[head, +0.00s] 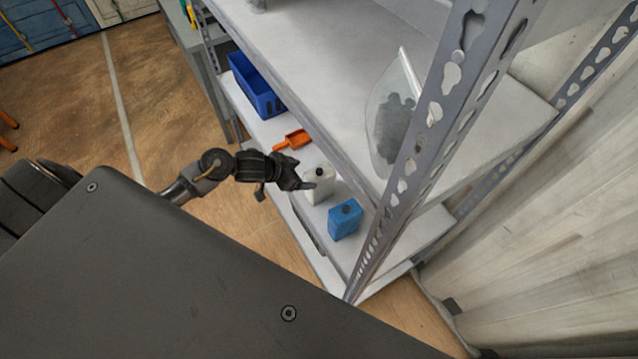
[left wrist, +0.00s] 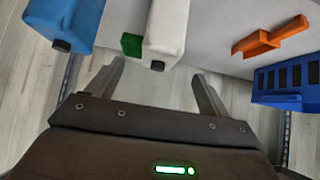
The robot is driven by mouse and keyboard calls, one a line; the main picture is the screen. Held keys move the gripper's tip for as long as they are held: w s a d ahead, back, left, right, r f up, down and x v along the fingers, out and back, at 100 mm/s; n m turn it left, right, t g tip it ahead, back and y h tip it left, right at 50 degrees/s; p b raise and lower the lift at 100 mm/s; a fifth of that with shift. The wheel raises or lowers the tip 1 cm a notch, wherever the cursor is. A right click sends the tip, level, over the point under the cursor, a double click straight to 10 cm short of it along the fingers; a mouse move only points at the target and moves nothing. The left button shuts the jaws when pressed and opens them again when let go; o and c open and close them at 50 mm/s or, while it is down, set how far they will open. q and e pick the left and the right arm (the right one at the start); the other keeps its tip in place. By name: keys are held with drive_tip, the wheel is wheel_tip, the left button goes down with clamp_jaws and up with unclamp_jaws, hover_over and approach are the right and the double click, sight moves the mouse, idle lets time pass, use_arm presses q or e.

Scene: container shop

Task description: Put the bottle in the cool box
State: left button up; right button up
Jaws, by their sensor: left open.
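A white bottle (head: 319,188) with a dark cap stands on the lower shelf; it also shows in the left wrist view (left wrist: 166,28). A blue bottle (head: 345,221) with a dark cap stands nearer the shelf's post, and it is at the upper left of the left wrist view (left wrist: 65,18). My left gripper (head: 307,181) is open beside the white bottle. In the left wrist view its spread fingers (left wrist: 160,74) point towards the white bottle, with nothing between them. I cannot make out a cool box. My right gripper is not in view.
An orange scoop (head: 293,140) and a blue crate (head: 257,86) are farther along the lower shelf (head: 270,128). The upper shelf (head: 310,85) overhangs them, and a perforated metal post (head: 420,130) stands at the near corner. A small green thing (left wrist: 132,44) is beside the white bottle.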

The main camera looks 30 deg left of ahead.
sight(316, 175)
use_arm(q)
drive_tip(key=x, duration=0.4)
drive_tip(key=shift+w+d+f+p, duration=0.25)
drive_tip(key=shift+w+f+p, duration=0.1)
drive_tip(key=shift+p, duration=0.05)
drive_tip(key=x, duration=0.4)
drive_tip(key=shift+f+p, duration=0.1)
drive_tip(key=shift+p, duration=0.25)
drive_tip(key=c, duration=1.6)
drive_tip(key=shift+w, duration=0.1)
clamp_jaws()
